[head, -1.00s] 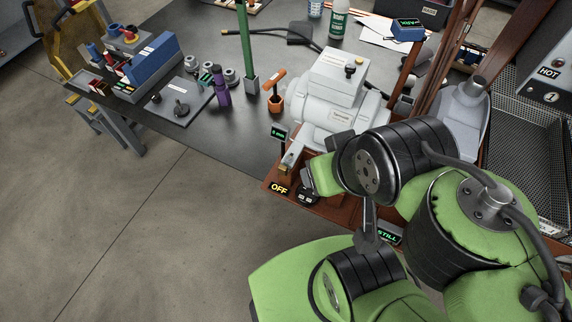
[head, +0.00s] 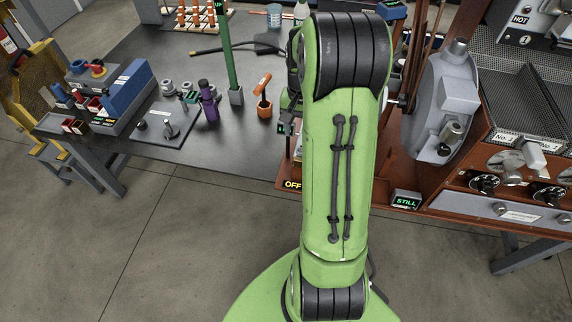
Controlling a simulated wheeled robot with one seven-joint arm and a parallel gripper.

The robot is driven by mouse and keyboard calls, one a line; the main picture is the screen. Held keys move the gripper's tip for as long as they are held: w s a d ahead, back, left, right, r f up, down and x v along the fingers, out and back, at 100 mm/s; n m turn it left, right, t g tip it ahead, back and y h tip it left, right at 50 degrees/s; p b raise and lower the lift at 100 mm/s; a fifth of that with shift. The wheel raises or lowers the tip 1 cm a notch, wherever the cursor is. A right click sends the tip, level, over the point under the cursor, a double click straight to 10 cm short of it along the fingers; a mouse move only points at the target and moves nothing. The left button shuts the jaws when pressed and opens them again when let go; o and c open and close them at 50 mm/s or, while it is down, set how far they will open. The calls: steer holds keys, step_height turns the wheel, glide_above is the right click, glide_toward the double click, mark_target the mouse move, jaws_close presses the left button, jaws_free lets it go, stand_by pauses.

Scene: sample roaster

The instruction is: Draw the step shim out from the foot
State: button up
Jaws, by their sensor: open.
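My green arm rises through the middle of the head view and covers the spot behind it. My gripper is hidden behind the arm, and I cannot see its jaws. I cannot make out the step shim or the foot. A small dark display with green characters (head: 285,128) shows just left of the arm, above the yellow OFF sign (head: 292,184) on the brown base edge. The white-grey machine that stood there earlier is almost wholly covered by the arm.
On the dark bench (head: 150,55) stand an orange-handled tool in its holder (head: 263,105), a purple bottle-like thing (head: 208,105), a green post (head: 224,45) and a blue block rack (head: 128,88). The STILL display (head: 406,200) and roaster drum front (head: 440,110) are right of the arm. Floor at front left is clear.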

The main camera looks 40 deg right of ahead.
mark_target(298, 160)
step_height(298, 160, down, 15)
steer(key=b, duration=0.3)
steer(key=shift+r+b, duration=0.2)
steer(key=shift+b, duration=0.2)
steer(key=shift+r, duration=0.1)
jaws_close()
